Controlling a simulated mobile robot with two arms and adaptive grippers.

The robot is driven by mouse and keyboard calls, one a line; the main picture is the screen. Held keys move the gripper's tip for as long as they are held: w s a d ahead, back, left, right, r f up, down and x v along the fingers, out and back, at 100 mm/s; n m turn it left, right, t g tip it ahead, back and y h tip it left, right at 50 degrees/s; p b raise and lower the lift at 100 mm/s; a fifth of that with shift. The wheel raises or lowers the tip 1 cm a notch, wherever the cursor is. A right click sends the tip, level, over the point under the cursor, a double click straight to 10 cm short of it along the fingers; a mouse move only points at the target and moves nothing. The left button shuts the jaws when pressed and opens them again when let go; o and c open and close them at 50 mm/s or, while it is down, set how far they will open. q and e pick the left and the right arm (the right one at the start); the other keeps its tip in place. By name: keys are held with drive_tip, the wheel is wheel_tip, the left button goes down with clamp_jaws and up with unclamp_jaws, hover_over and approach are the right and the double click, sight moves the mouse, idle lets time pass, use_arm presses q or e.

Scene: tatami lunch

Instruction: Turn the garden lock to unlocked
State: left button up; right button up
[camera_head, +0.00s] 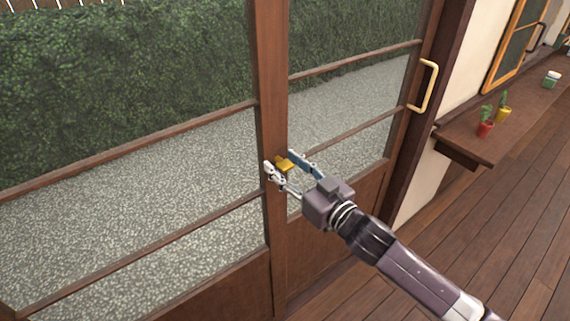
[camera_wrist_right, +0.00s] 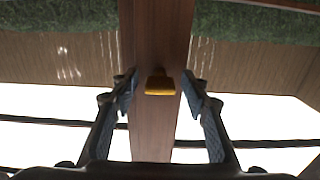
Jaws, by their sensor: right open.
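The garden lock (camera_head: 284,163) is a small yellow knob on the wooden upright of the glazed sliding doors. In the right wrist view the lock (camera_wrist_right: 160,85) shows as a yellow bar lying level across the picture, in front of the brown upright (camera_wrist_right: 155,128). My right gripper (camera_head: 286,164) is open, with one finger on each side of the lock. In the right wrist view, gaps show between the lock and both fingertips (camera_wrist_right: 160,88). Whether the lock is locked or unlocked cannot be told. My left gripper is not in view.
A pale door handle (camera_head: 427,86) stands on the frame to the right. A wooden shelf (camera_head: 478,150) at the right bears a red pot (camera_head: 485,129), a yellow pot (camera_head: 503,114) and a green and white container (camera_head: 551,80). The plank floor (camera_head: 500,220) is clear.

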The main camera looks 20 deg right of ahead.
clamp_jaws()
drive_tip(key=shift+n, duration=0.3)
drive_tip(key=n+p, duration=0.1)
drive_tip(key=n, duration=0.2)
drive_tip(key=shift+n+p, duration=0.35)
drive_tip(key=shift+n, duration=0.05)
drive_tip(key=n+p, duration=0.1)
drive_tip(key=n, duration=0.3)
drive_tip(key=n+p, duration=0.1)
drive_tip(key=n, duration=0.4)
drive_tip(key=shift+f, duration=0.1)
drive_tip(key=shift+a+n+p, duration=0.1)
drive_tip(key=shift+n+p, duration=0.3)
drive_tip(key=shift+n, duration=1.8)
drive_tip(key=shift+f, duration=0.1)
